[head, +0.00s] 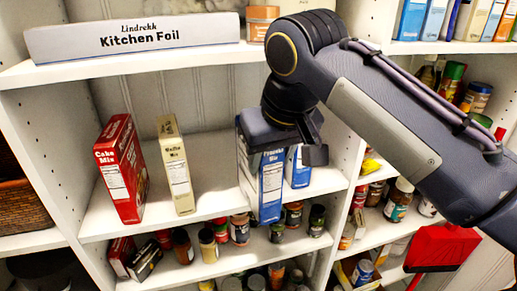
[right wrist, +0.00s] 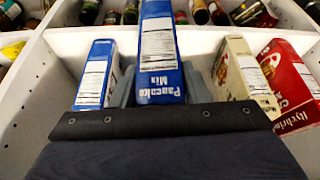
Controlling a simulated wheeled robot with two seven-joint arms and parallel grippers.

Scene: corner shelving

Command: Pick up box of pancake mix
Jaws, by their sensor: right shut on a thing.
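The blue and white pancake mix box (head: 270,188) is upright on the middle shelf level in the head view. Its lower end overlaps the shelf's front edge; I cannot tell if it touches the shelf. My right gripper (head: 290,143) comes from above and is shut on the upper part of the box, hiding its top. In the right wrist view the pancake mix box (right wrist: 160,50) stands between the two grey fingers (right wrist: 160,88). My left gripper is not in view.
A second blue box (head: 298,168) stands close to the right. A cream muffin mix box (head: 177,170) and a red cake mix box (head: 122,170) stand to the left. A kitchen foil box (head: 135,37) lies on the shelf above. Spice jars (head: 240,230) crowd the shelf below.

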